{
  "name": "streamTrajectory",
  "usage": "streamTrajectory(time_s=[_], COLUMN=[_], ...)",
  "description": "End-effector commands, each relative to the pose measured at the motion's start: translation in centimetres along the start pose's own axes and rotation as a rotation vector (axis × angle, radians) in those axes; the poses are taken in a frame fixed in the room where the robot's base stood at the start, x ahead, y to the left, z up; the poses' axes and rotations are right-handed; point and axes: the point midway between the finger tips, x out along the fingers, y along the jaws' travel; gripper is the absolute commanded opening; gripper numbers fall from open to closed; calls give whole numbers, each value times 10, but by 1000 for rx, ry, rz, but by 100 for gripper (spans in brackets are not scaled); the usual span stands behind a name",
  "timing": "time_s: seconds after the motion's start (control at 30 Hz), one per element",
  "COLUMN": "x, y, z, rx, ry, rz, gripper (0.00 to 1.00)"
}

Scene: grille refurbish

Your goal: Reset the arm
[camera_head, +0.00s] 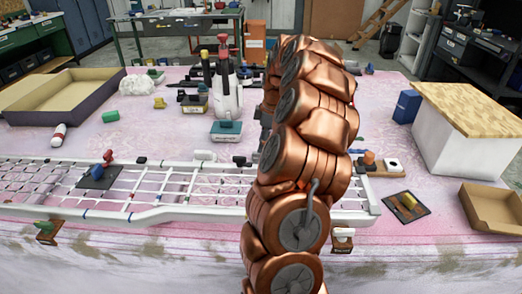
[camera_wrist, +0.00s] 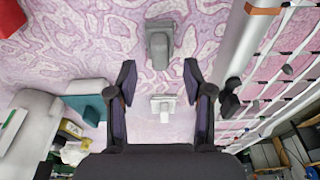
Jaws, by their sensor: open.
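My gripper (camera_wrist: 158,95) shows in the wrist view with its two fingers spread apart and nothing between them. It points down at the pink patterned cloth (camera_wrist: 110,25). A grey block-like item (camera_wrist: 159,45) lies beyond the fingertips, and a small white item (camera_wrist: 163,107) shows between and below the fingers. In the head view my copper-coloured arm stands upright in the middle and hides the gripper and part of the table. The white grille (camera_head: 165,195) lies along the table's front; it also shows at the right of the wrist view (camera_wrist: 235,55).
A large open tray (camera_head: 65,95) sits at the back left. A white spray bottle (camera_head: 228,95) stands left of my arm. A white box with a wooden top (camera_head: 465,145) and an open cardboard box (camera_head: 492,207) are at the right. Small tools lie around the grille.

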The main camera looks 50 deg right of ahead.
Motion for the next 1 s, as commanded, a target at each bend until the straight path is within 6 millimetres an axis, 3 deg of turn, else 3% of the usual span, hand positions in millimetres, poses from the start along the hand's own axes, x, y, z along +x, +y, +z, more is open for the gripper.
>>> streamTrajectory(time_s=[0.2, 0.4, 0.87, 1.0], x=[-41, -62, -72, -76], y=[2, 1, -1, -14], z=[-1, 0, -2, -21], rx=[0, 1, 0, -4], ry=[1, 0, 0, 2], rz=[6, 3, -1, -10], gripper=[51, 51, 51, 51])
